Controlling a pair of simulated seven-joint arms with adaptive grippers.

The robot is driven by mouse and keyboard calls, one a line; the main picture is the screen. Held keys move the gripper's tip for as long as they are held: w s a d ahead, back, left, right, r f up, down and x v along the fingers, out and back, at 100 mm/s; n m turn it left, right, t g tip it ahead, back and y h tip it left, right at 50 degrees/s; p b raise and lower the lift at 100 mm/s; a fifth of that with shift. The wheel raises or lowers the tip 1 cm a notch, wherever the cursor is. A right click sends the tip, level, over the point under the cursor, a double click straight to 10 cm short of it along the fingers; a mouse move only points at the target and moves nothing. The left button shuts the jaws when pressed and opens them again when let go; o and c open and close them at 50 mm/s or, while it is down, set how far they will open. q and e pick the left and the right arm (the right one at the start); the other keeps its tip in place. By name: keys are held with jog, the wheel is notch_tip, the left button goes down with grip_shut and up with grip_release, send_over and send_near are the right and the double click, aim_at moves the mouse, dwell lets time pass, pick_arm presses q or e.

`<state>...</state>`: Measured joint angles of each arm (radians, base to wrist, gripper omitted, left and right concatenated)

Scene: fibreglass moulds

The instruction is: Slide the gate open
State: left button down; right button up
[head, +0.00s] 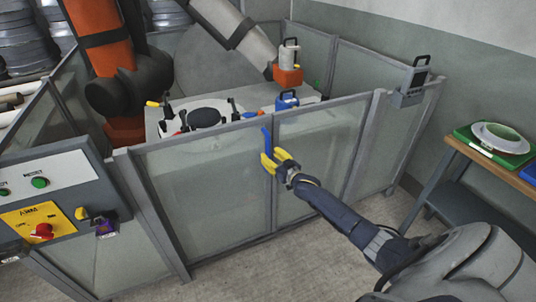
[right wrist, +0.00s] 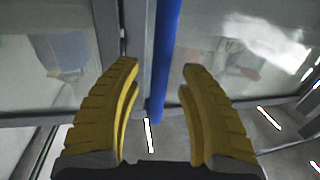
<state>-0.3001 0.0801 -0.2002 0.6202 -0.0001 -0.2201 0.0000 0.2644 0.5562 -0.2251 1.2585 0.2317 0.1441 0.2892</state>
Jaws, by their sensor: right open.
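The gate (head: 325,150) is a clear panel in a grey frame, part of the fence around the cell. A blue vertical handle (head: 267,138) stands on the grey upright near the middle of the fence. My right gripper (head: 275,158) is open at the handle's lower part, with its yellow fingers spread. In the right wrist view the blue handle (right wrist: 166,50) runs between the two fingers of the gripper (right wrist: 159,68), with gaps on both sides. I cannot tell how deep it sits between them. My left gripper is not in view.
A control box (head: 45,195) with a red button stands at left. Behind the fence are an orange robot arm (head: 100,40) and a worktable (head: 240,105). A grey latch box (head: 410,88) sits on the fence at right. A side bench (head: 490,160) holds trays.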

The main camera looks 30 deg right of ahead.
jog(key=shift+w, duration=1)
jog(key=shift+a, duration=0.1)
jog(key=shift+c, duration=0.3)
grip_shut()
